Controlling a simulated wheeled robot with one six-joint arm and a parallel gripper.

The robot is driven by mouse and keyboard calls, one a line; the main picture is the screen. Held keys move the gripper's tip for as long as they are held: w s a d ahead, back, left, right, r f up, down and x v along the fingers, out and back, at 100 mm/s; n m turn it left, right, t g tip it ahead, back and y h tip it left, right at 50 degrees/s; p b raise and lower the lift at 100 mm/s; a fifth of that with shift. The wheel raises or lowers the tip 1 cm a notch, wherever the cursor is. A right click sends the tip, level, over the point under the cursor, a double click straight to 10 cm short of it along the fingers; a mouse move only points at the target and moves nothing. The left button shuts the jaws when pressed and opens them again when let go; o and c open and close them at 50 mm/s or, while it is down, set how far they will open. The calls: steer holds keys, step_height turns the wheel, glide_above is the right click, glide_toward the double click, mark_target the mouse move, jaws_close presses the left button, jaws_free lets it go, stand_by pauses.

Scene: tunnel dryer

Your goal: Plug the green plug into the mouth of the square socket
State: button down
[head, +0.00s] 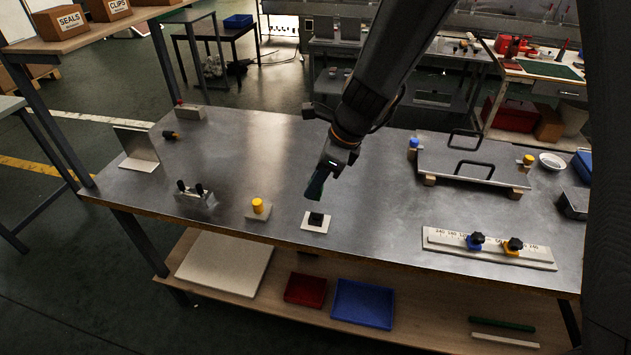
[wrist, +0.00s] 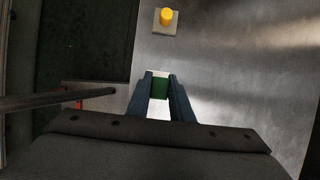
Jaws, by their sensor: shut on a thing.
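My gripper (head: 318,181) hangs over the middle of the steel bench, shut on the green plug (head: 315,189). In the wrist view the plug (wrist: 160,88) sits between the two blue-grey fingers (wrist: 161,80). The square socket (head: 316,220) is a dark block on a white plate near the bench's front edge. In the head view the plug appears above the socket, with a gap between them. In the wrist view the socket is mostly hidden behind the plug and fingers; a pale strip beyond the plug may be its plate.
A metal holder (head: 196,198) is farther left. A handled plate (head: 470,160) and a scale with clamps (head: 490,248) lie right. Bench between is clear.

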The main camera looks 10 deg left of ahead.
mark_target(315, 198)
steer(key=shift+f+b, duration=2.05)
steer(key=shift+f, duration=0.8)
steer(key=shift+p, duration=0.55)
steer(key=shift+f+b, duration=1)
steer(key=shift+f, duration=0.3)
steer(key=c, duration=1.5)
jaws_free()
steer(key=v, duration=0.7)
steer(key=shift+d+r, duration=0.15)
steer(key=shift+r, duration=0.2)
